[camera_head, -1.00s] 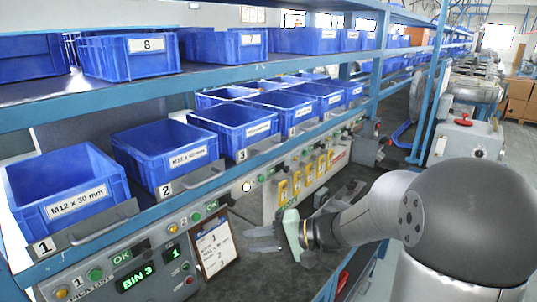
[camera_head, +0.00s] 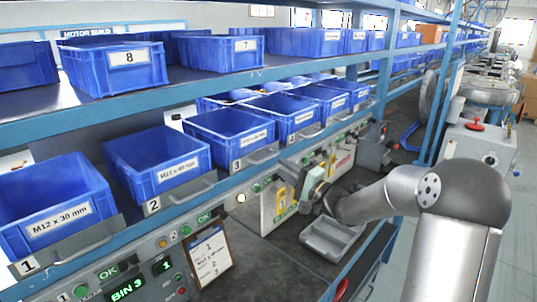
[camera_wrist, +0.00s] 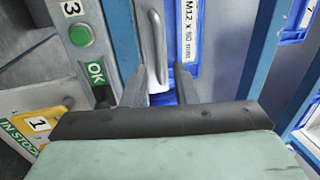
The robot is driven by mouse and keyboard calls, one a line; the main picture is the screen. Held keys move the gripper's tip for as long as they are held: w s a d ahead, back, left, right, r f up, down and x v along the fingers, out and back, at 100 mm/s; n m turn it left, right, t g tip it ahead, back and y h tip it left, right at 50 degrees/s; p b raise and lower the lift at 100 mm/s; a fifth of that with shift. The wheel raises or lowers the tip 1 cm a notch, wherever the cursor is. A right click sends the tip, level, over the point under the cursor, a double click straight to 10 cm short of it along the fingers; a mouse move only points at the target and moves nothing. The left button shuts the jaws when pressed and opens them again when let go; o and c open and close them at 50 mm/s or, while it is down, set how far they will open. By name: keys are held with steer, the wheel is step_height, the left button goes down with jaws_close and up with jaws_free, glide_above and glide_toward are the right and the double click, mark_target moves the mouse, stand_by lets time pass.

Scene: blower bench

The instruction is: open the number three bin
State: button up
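The number three bin is a blue open-topped bin (camera_head: 232,127) on the lower shelf, with a "3" tag (camera_head: 237,166) and a grey pull handle (camera_head: 262,157) on its front. It sits in line with the neighbouring bins. My gripper (camera_head: 296,168) is to the right of that handle in the head view, and its fingertips are hard to make out there. In the wrist view my gripper (camera_wrist: 162,88) is open and empty. The silver handle (camera_wrist: 156,50) lies ahead, lined up with the gap between the fingers. Contact cannot be told.
Bins one (camera_head: 50,205) and two (camera_head: 157,162) stand to the left. A green button and OK light (camera_wrist: 95,73) are beside the handle. A grey tray (camera_head: 331,240) lies on the bench below my gripper. A clipboard (camera_head: 209,254) leans by the green displays.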

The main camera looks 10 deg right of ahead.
mark_target(269, 158)
steer(key=p+x, duration=0.1)
steer(key=x, duration=0.6)
steer(key=shift+p, duration=0.3)
jaws_close()
